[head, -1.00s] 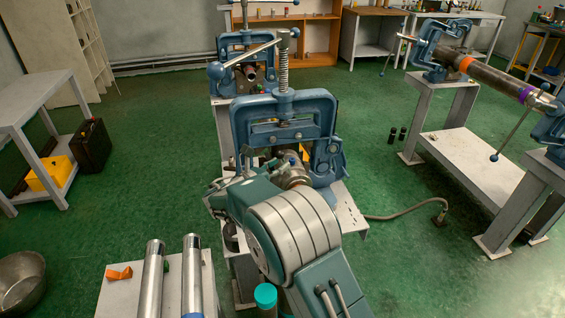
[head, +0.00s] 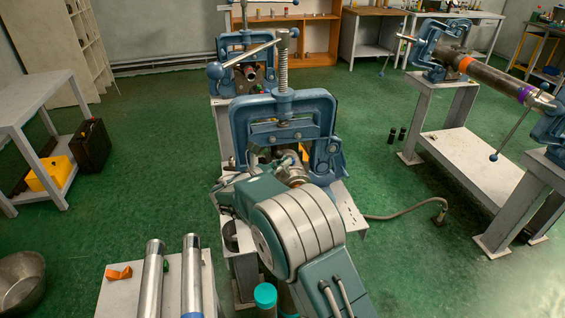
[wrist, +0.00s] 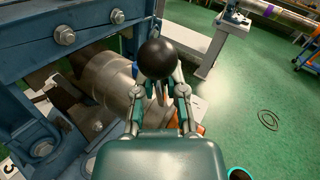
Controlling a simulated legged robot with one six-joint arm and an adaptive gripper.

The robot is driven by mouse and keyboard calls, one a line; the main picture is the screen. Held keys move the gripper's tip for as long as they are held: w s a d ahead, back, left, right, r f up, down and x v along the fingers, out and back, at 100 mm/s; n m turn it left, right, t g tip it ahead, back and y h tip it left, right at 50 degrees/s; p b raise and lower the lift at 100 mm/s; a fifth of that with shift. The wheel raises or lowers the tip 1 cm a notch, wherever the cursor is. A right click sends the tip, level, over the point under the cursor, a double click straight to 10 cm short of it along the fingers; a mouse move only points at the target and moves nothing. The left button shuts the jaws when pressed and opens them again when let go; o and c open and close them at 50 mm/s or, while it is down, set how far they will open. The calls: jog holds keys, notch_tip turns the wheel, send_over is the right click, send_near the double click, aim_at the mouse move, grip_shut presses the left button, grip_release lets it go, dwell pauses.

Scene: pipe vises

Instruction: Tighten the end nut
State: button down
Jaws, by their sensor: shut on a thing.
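The blue pipe vise (head: 285,108) stands in front of me with its threaded screw upright. A metal cylindrical fitting (wrist: 112,80), apparently the end nut on a pipe, sits in its frame. It also shows in the head view (head: 291,172), partly covered by my arm. In the wrist view my gripper (wrist: 158,78) is shut on a round black knob (wrist: 157,58), just right of the fitting. Whether the knob joins the fitting is hidden behind the fingers. In the head view my wrist hides most of the gripper.
A second vise (head: 244,55) is behind. Another vise (head: 440,52) holds a long pipe at right. A hose (head: 405,216) lies on the open green floor.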

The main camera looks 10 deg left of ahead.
aim_at(301, 173)
jog(key=shift+w+d+r, duration=0.1)
jog(key=shift+r, duration=0.05)
dwell(0.4)
jog(key=shift+w+d+r+m+g+y, duration=0.2)
jog(key=shift+d+m+g+y, duration=0.1)
jog(key=shift+d+g, duration=0.15)
jog(key=shift+w+d+r+m+g+y, duration=0.1)
jog(key=shift+w+d+m+g+y, duration=0.1)
jog(key=shift+d+m+g+y, duration=0.15)
jog(key=d, duration=0.1)
jog(key=w+d+m+g+y, duration=0.1)
jog(key=d+g+y, duration=0.1)
jog(key=shift+w+d, duration=0.1)
jog(key=shift+w, duration=0.15)
jog(key=shift+w+d+f+m+g+y, duration=0.25)
jog(key=shift+w+d+m+g+y, duration=0.15)
jog(key=shift+d+y, duration=0.2)
jog(key=shift+w+d+f+m+g+y, duration=0.2)
jog(key=shift+d+m+g+y, duration=0.05)
jog(key=shift+d+g+y, duration=0.3)
jog(key=shift+w+d+f+m+g+y, duration=0.3)
jog(key=shift+d+f+g+y, duration=0.2)
jog(key=shift+d+y, duration=0.2)
jog(key=shift+f, duration=0.1)
jog(key=c, duration=0.7)
grip_release()
jog(key=shift+d, duration=0.25)
